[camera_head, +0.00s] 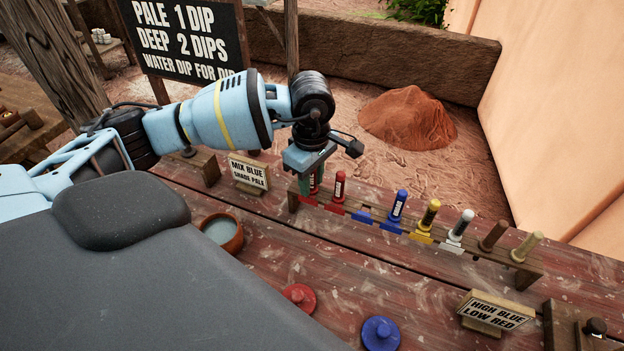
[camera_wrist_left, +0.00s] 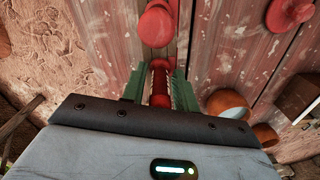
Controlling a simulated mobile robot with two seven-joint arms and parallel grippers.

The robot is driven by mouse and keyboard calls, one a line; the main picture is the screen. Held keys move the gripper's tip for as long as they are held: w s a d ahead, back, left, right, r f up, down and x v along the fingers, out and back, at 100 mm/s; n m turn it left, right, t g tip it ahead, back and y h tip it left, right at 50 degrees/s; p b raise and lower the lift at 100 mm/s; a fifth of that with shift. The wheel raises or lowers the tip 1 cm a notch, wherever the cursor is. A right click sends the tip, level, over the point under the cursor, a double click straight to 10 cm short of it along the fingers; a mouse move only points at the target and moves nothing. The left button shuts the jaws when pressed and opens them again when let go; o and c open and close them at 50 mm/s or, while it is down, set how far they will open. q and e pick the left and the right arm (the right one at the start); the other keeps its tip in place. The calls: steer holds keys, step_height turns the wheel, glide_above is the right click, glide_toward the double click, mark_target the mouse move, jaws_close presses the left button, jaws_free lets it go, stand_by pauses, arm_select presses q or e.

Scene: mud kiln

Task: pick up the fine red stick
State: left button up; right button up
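My left gripper (camera_head: 310,184) points down over the left end of the stick rack, its green fingers closed around a red stick with a pale label (camera_head: 317,181). In the left wrist view this red stick (camera_wrist_left: 160,80) is between the two green fingers, with hardly any gap. Its lower part is hidden, and I cannot tell whether it is clear of the rack. A second red stick (camera_head: 339,187) stands just right of the gripper, with a white label too small to read. I cannot tell which red one is fine. My right gripper is not in view.
The wooden rack (camera_head: 477,247) also holds blue (camera_head: 397,206), yellow (camera_head: 428,216), white (camera_head: 461,225), brown (camera_head: 493,236) and tan (camera_head: 527,246) sticks. A clay bowl (camera_head: 236,240), red lid (camera_head: 300,297), blue lid (camera_head: 380,333) and small signs (camera_head: 248,171) stand on the table.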

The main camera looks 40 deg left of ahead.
arm_select(q)
steer(key=c, duration=0.5)
steer(key=shift+r, duration=0.1)
step_height(320, 180, up, 10)
steer(key=shift+f, duration=0.1)
stand_by(0.3)
